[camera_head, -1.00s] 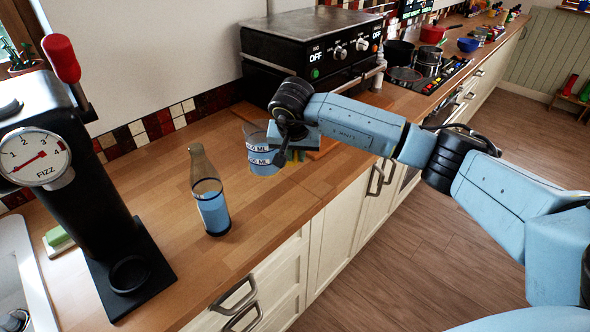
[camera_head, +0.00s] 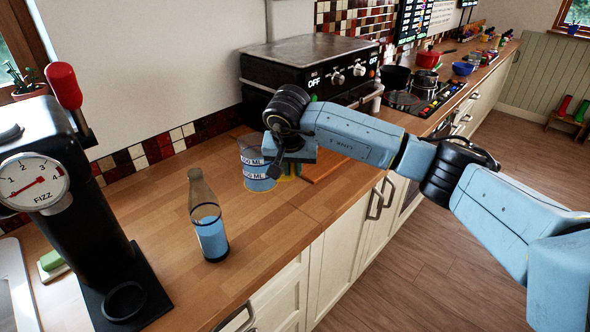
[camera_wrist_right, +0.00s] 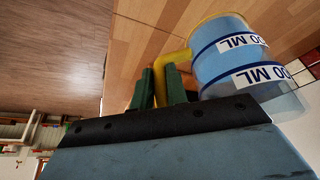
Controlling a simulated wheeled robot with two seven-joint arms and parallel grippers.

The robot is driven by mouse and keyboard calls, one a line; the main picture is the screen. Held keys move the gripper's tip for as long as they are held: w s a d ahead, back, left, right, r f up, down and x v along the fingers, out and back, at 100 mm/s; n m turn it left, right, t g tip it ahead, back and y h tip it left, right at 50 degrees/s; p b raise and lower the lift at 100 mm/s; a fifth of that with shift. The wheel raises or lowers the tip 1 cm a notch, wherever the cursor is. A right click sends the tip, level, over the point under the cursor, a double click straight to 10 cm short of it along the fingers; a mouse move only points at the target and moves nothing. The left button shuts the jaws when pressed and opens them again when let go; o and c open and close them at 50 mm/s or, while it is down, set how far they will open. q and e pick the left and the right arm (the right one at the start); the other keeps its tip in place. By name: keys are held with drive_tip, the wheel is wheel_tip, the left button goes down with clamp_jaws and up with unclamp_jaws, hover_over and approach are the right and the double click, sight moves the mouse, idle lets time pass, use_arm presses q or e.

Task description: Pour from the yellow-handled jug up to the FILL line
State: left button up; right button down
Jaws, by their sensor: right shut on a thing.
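The clear jug (camera_head: 256,172) holds blue liquid and has white ML labels. It stands upright on or just above the counter, behind and right of the bottle. My right gripper (camera_head: 291,168) is at its right side, shut on its yellow handle. The right wrist view shows the jug (camera_wrist_right: 236,62), the yellow handle and the gripper fingers (camera_wrist_right: 163,86) around that handle. A clear bottle (camera_head: 209,220) stands upright on the counter, partly filled with blue liquid. A dark ring circles it near the liquid surface; no FILL lettering is readable. My left gripper is not in view.
A black fizz machine (camera_head: 85,210) with a gauge and red lever stands left of the bottle. A black oven (camera_head: 308,70) is behind the jug, beside a wooden board (camera_head: 325,168). The wooden counter (camera_head: 275,222) is clear between bottle and jug.

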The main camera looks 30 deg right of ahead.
drive_tip(key=s+a+r, duration=0.4)
drive_tip(key=a+r, duration=0.3)
drive_tip(key=r, duration=0.3)
drive_tip(key=s+a+r, duration=0.3)
drive_tip(key=a+r, duration=0.4)
drive_tip(key=r, duration=0.3)
drive_tip(key=s+a+y, duration=0.1)
drive_tip(key=s+a, duration=0.2)
drive_tip(key=a, duration=0.2)
drive_tip(key=shift+s+a+g, duration=0.3)
drive_tip(key=shift+s, duration=0.1)
